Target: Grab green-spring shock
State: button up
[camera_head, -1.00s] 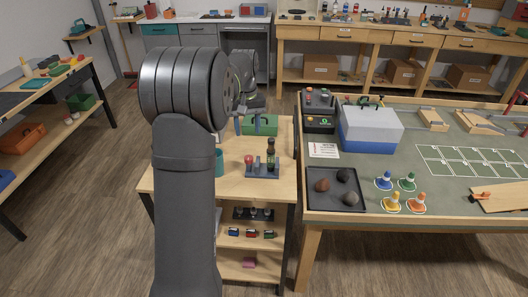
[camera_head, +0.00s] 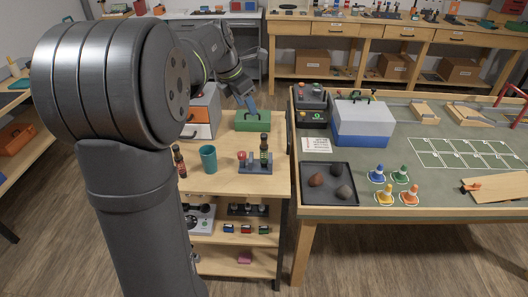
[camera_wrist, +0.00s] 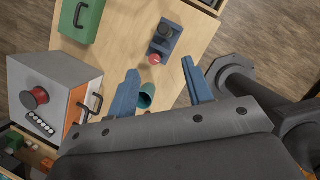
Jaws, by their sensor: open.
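The green-spring shock (camera_head: 264,150) appears to be the upright dark piece with a green band in the blue-grey stand (camera_head: 257,168) on the small wooden table. A shorter red-topped piece (camera_head: 241,158) stands at the stand's left. In the wrist view, the stand (camera_wrist: 172,44) shows from above with a dark round top (camera_wrist: 165,30) and a red one (camera_wrist: 154,59). My gripper (camera_head: 249,104) is above the green box, behind the stand. In the wrist view, its two blue fingers (camera_wrist: 161,86) are spread and empty, with the stand beyond them.
A teal cup (camera_head: 208,159) and a dark bottle-like piece (camera_head: 180,160) stand left of the stand. The green box (camera_head: 254,121) is behind it; a white-and-orange drawer box (camera_head: 200,112) is left of that. A workbench (camera_head: 430,205) adjoins on the right.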

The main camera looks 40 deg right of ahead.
aim_at(262, 135)
jog(key=shift+n, duration=0.6)
jog(key=x, duration=1.1)
jog(key=s+x, duration=0.1)
jog(key=x, duration=0.5)
grip_shut()
